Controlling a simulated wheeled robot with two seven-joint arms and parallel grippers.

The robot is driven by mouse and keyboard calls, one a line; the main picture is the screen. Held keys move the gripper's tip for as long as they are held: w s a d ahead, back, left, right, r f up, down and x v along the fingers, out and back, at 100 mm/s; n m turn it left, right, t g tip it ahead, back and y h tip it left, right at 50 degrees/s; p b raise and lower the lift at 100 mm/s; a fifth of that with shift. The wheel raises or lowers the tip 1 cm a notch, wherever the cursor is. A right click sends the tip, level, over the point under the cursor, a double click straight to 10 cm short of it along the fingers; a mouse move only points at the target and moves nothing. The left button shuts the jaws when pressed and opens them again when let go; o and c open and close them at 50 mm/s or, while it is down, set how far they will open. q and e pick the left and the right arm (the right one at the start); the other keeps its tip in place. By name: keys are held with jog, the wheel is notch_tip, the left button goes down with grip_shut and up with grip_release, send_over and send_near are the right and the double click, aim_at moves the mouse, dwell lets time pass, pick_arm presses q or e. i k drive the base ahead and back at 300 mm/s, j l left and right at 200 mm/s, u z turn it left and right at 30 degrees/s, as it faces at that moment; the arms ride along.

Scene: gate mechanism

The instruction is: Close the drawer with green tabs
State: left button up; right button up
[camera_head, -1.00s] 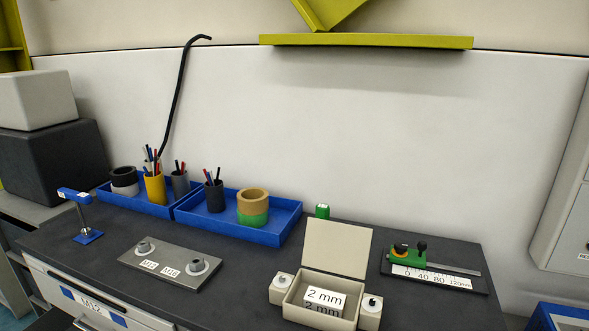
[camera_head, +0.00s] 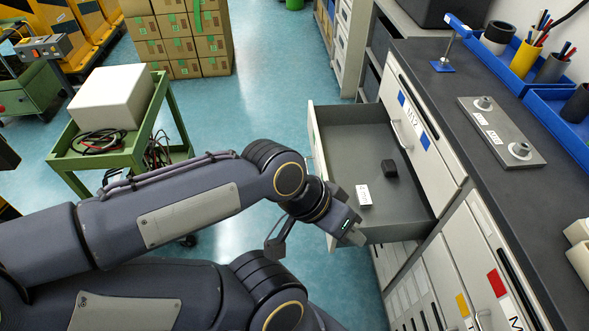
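An open drawer (camera_head: 362,128) sticks out to the left from the dark-topped cabinet. Its front faces away from the camera, so no green tabs show. A small white labelled box (camera_head: 364,196) and a small black block (camera_head: 389,168) lie in it. My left gripper (camera_head: 314,243) is at the drawer's near outer corner and hides part of it. Its fingers look apart, with nothing seen between them; I cannot tell whether it touches the drawer. My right gripper is out of view.
A shut drawer with blue tabs (camera_head: 415,120) sits in the cabinet face beside the open drawer. Drawers with red and yellow tabs (camera_head: 478,290) are nearer. A green cart (camera_head: 150,125) with a white box stands at left. Blue floor is free beyond the drawer.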

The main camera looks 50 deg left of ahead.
aim_at(350, 142)
jog(key=u, duration=0.5)
jog(key=k+j+u, duration=0.1)
jog(key=u, duration=0.35)
jog(key=j+u, duration=0.15)
jog(key=u, duration=0.35)
jog(key=i+j+z, duration=0.1)
jog(key=z, duration=0.3)
jog(key=i+j+z, duration=0.2)
jog(key=z, duration=0.2)
jog(key=i+j+z, duration=0.35)
jog(key=k+l, duration=0.05)
jog(key=l, duration=0.05)
